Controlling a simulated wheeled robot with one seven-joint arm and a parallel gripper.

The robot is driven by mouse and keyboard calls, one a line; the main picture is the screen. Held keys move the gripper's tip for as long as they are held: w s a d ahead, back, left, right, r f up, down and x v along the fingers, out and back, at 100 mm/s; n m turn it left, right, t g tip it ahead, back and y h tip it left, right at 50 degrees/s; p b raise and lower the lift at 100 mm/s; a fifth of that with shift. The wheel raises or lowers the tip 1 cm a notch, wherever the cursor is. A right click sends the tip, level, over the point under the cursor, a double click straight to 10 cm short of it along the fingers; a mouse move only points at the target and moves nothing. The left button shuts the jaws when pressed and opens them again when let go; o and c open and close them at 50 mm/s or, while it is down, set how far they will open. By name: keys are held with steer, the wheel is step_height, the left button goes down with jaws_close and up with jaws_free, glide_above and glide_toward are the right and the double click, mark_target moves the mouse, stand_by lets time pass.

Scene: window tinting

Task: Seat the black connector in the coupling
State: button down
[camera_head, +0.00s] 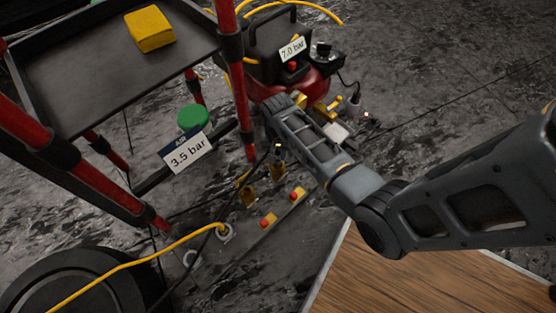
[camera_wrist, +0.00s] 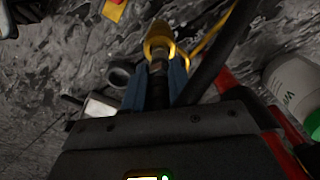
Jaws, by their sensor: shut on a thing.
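My gripper (camera_wrist: 157,80) is shut on the black connector (camera_wrist: 157,66), a dark ribbed stem between its two bluish fingers. Just beyond the fingertips is a brass coupling (camera_wrist: 158,40), lined up with the connector. The connector's tip meets or overlaps the coupling's rim in the wrist view; I cannot tell how deep it sits. In the head view two brass fittings hang low beside the cart, one at left (camera_head: 246,192) and one at right (camera_head: 278,169). My gripper is above them, its fingers mostly hidden by my arm.
A red-legged cart (camera_head: 110,85) with a yellow sponge (camera_head: 149,28) stands left. A green-lidded bottle (camera_wrist: 292,85) and a "3.5 bar" sign (camera_head: 188,152) are close by. A red compressor (camera_head: 290,78) stands behind. A dark cable (camera_wrist: 222,55) and yellow hose (camera_head: 110,267) cross the area.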

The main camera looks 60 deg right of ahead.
mark_target(278, 160)
steer(key=shift+f+b, duration=1)
steer(key=shift+f, duration=0.9)
steer(key=shift+f, duration=0.15)
steer(key=c, duration=0.9)
jaws_free()
steer(key=shift+c, duration=0.2)
step_height(278, 160, up, 12)
steer(key=p, duration=0.5)
